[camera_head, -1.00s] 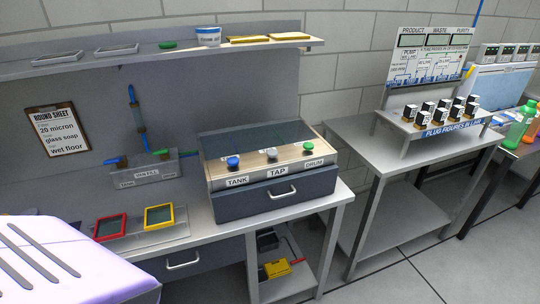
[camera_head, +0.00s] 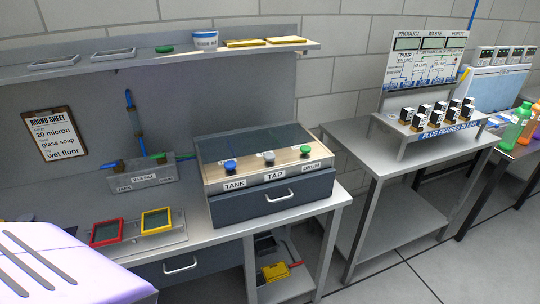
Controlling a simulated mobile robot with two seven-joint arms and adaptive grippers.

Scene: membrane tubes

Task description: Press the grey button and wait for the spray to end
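The grey button (camera_head: 269,158) is the middle knob on the front of a box (camera_head: 268,203) on the bench, above the label TAP. A blue button (camera_head: 230,166) stands to its left above TANK, and a green button (camera_head: 305,151) to its right above DRUM. The box has a dark glass top and a drawer with a pale handle. No spray is visible. Neither of my grippers shows in the head view.
Red and yellow framed filters (camera_head: 107,231) lie left of the box on the bench (camera_head: 205,234). A shelf (camera_head: 120,64) runs above. A second metal table (camera_head: 345,143) stands right, across a gap.

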